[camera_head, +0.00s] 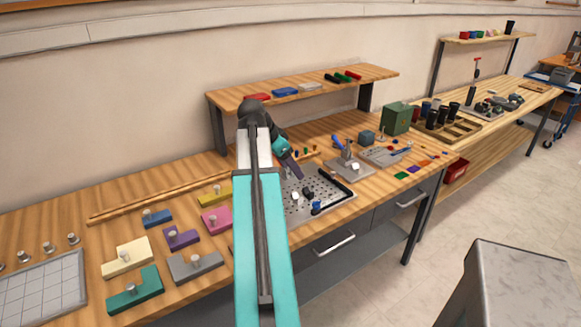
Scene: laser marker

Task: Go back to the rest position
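My arm reaches up over the workbench (130,205), with its wrist bent down to the right. My gripper (298,174) is at the end of it, above or just behind the grey perforated plate (335,200). The gripper is small and seen from behind, so I cannot tell whether its fingers are open or shut, and I see nothing clearly held in it. My arm hides part of the bench and part of the plate's left side.
Coloured blocks, including a green one (134,290) and a pink one (216,219), lie left of my arm. A raised shelf (330,84) stands behind. A grey fixture (349,168) and a green box (397,118) are to the right. A grey pedestal (525,275) stands at lower right.

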